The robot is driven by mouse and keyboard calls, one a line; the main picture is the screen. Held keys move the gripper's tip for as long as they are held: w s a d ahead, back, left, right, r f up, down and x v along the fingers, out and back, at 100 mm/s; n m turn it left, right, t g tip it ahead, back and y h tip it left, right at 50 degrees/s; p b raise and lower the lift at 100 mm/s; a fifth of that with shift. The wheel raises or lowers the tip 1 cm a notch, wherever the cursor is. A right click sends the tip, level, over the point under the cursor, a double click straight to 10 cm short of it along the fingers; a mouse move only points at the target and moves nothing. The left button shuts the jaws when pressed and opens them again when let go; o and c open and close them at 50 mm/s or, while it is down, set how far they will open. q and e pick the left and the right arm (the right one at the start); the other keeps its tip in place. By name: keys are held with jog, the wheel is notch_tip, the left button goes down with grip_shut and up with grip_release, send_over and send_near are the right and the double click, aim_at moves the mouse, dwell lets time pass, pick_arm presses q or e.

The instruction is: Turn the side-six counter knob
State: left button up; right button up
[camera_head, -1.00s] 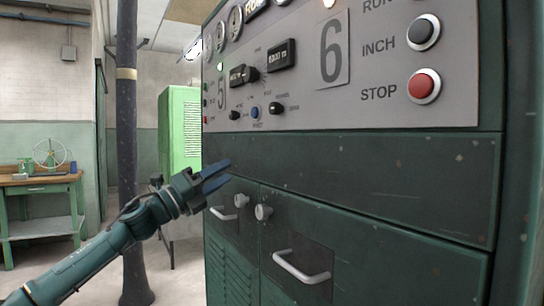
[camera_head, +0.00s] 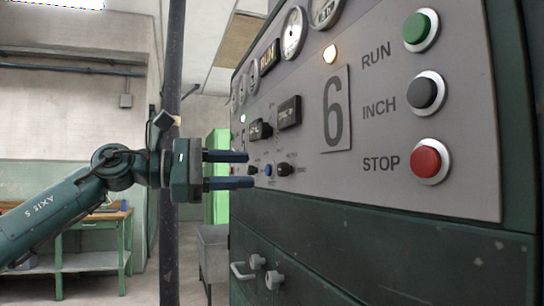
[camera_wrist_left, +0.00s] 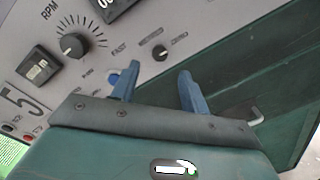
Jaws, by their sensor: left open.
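The panel carries a large 6 plate (camera_head: 336,108). Low on it, left of the 6, sit a small black knob (camera_head: 285,169), a blue button (camera_head: 268,170) and another black knob (camera_head: 253,171); their labels are too small to read. My left gripper (camera_head: 249,170) is open and empty, its two blue fingers pointing at this row, one above the other. In the left wrist view the small black knob (camera_wrist_left: 160,52) lies beyond the open fingers (camera_wrist_left: 158,70), slightly above the gap, apart from them. The blue button (camera_wrist_left: 113,78) is partly behind the left finger. My right gripper is not seen.
Green RUN (camera_head: 419,29), black INCH (camera_head: 425,93) and red STOP (camera_head: 429,161) buttons are at right. White handles (camera_head: 274,281) protrude below. A dark column (camera_head: 172,250) stands behind my arm.

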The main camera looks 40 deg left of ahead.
aim_at(279, 169)
pick_arm(q)
jog(key=p+x, duration=0.2)
jog(key=x, duration=0.1)
jog(key=p+x, duration=0.1)
jog(key=x, duration=0.1)
jog(key=shift+r, duration=0.3)
jog(key=shift+w+d+f+p, duration=0.25)
jog(key=shift+w+d+p, duration=0.15)
jog(key=shift+w+p, duration=0.25)
jog(key=shift+c, duration=0.4)
grip_shut()
